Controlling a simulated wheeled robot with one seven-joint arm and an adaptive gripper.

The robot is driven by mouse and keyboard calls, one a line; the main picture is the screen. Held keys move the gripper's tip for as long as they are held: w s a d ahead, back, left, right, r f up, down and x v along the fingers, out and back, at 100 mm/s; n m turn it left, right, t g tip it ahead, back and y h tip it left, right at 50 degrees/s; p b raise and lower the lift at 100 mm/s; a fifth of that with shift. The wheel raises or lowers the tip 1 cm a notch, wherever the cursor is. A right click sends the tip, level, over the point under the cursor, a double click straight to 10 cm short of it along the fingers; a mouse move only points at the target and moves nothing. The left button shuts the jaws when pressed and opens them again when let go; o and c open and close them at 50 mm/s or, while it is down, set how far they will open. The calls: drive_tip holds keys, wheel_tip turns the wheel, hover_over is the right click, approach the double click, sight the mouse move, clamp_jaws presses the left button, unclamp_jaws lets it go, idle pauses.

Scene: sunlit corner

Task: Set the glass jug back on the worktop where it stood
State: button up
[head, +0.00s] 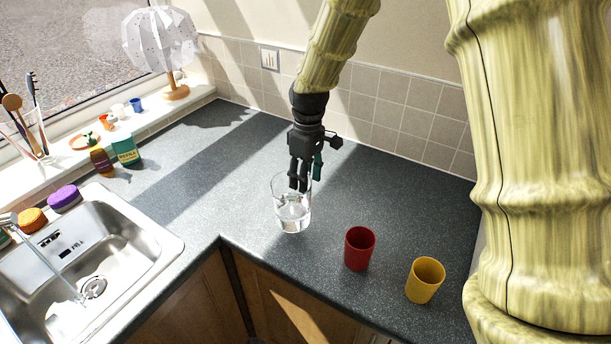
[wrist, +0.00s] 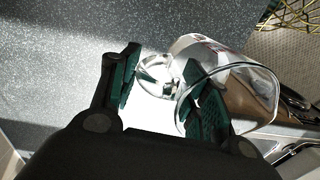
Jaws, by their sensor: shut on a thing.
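The clear glass jug (head: 291,214) is upright over the dark speckled worktop (head: 385,195), near the inner corner of the front edge. It looks partly filled with clear liquid. In the wrist view the jug (wrist: 240,62) shows between and beyond the fingers of my gripper (wrist: 165,90), with the right finger overlapping the rim opening. I cannot tell whether the jug's base touches the worktop.
A red cup (head: 359,249) and a yellow cup (head: 424,281) stand to the jug's right. A steel sink (head: 130,240) lies at the left. A green bottle (head: 125,150) and a brown one (head: 101,162) stand by the sill. The worktop behind the jug is clear.

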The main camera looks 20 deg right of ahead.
drive_tip(key=shift+w+d+f+p, duration=0.25)
drive_tip(key=shift+w+f+p, duration=0.4)
drive_tip(key=shift+f, duration=0.3)
drive_tip(key=shift+w+d+f+p, duration=0.25)
drive_tip(key=shift+w+f+p, duration=0.35)
drive_tip(key=shift+f, duration=0.4)
drive_tip(key=o, duration=1.4)
drive_tip(key=r+b, duration=0.1)
drive_tip(key=r, duration=0.3)
drive_tip(key=r+b, duration=0.1)
drive_tip(key=r, duration=0.3)
drive_tip(key=r+b, duration=0.1)
drive_tip(key=r, duration=0.3)
drive_tip(key=shift+w+d+r, duration=0.1)
drive_tip(key=shift+w+d, duration=0.15)
drive_tip(key=shift+d, duration=0.05)
